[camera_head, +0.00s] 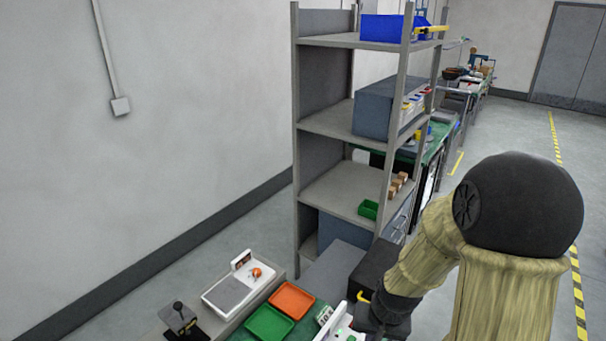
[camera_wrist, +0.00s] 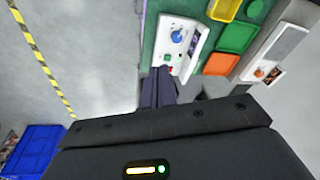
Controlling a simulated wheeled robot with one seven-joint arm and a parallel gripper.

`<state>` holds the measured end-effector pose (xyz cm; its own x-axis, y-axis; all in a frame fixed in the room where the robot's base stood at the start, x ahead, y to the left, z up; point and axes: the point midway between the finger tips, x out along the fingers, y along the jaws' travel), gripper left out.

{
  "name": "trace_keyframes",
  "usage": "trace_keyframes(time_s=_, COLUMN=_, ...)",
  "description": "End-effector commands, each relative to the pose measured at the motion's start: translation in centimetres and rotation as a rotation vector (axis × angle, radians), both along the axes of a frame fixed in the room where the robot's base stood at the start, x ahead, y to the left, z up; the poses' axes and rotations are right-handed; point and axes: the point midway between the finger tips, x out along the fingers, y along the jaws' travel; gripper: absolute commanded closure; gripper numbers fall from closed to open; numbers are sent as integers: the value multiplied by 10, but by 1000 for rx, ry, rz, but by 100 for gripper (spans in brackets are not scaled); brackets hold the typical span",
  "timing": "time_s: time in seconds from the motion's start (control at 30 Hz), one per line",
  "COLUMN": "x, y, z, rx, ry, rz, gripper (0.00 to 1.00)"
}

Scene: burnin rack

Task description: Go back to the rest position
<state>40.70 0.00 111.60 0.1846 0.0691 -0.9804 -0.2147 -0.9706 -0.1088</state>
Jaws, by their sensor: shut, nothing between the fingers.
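My gripper (camera_wrist: 159,85) shows in the wrist view, its two dark fingers together with nothing between them. It is beside the near edge of a green-topped bench, close to a white device (camera_wrist: 181,49) with a blue knob and small red and green buttons. I cannot tell whether the fingertips touch the device. In the head view my arm reaches down over the lower right, and its dark lower part hides the gripper. The white device (camera_head: 341,330) shows partly there at the bottom edge.
A green tray (camera_head: 269,324) and an orange tray (camera_head: 292,300) lie on the bench beside a white scale-like unit (camera_head: 229,295). A grey shelf rack (camera_head: 345,120) stands behind. A blue crate (camera_wrist: 34,152) is at the wrist view's lower left. Open floor (camera_head: 520,125) lies to the right.

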Motion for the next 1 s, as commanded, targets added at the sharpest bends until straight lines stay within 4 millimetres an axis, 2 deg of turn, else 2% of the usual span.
trace_keyframes(time_s=0.2, x=-33, y=2, z=41, rx=-82, ry=-36, rz=132, gripper=100)
trace_keyframes(time_s=0.4, x=-56, y=0, z=62, rx=-114, ry=-53, rz=205, gripper=100)
trace_keyframes(time_s=1.0, x=-60, y=0, z=64, rx=-116, ry=-52, rz=214, gripper=100)
